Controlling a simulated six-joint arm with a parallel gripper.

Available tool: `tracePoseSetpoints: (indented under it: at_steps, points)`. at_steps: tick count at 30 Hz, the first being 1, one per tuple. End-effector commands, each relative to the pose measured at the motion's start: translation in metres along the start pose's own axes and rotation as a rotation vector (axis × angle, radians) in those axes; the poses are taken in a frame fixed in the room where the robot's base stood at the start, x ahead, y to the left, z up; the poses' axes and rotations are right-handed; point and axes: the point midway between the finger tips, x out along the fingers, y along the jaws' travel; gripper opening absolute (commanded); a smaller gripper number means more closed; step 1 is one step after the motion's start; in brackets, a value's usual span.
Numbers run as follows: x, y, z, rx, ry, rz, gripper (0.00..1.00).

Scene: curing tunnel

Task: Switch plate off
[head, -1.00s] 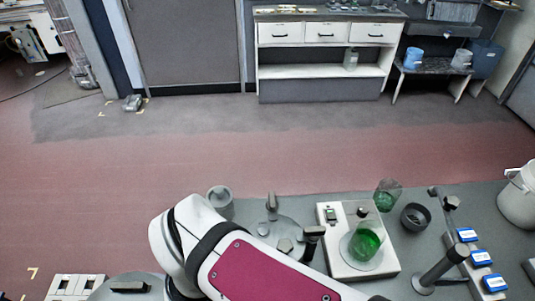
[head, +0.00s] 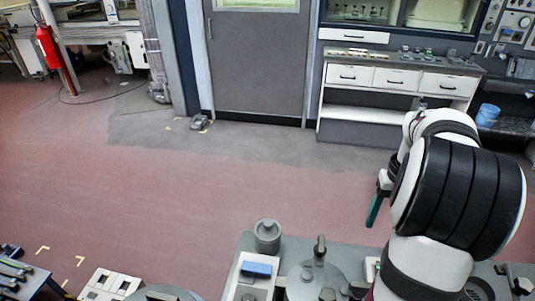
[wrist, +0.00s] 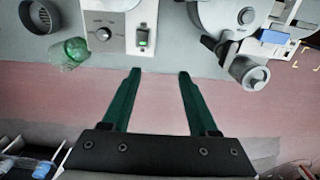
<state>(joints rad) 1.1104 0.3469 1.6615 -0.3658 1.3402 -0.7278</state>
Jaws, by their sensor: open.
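The plate (wrist: 120,15) is a white box at the top of the wrist view. The fingertips are apart from the plate, and the switch lies beyond the left fingertip in the wrist view. In the head view one green finger (head: 376,207) points down past the bench edge.
A glass with green liquid (wrist: 72,52) is beside the plate, left of it in the wrist view. A dark ring-shaped holder (wrist: 40,15) is near it. A grey round-based device (wrist: 222,15) and a grey cylinder (wrist: 249,73) are on the right. Open floor (head: 230,185) lies beyond the bench.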

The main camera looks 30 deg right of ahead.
Motion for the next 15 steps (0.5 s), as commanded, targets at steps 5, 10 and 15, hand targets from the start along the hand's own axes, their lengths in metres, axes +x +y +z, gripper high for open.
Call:
tracePoseSetpoints:
  at_steps: [5, 10, 15]
  points:
    - [0.009, 0.042, -0.004, 0.021, -0.002, 0.012, 0.60]
    - [0.026, 0.041, -0.003, 0.019, -0.005, 0.010, 0.60]
    - [0.076, 0.041, -0.002, 0.020, -0.007, 0.008, 0.60]
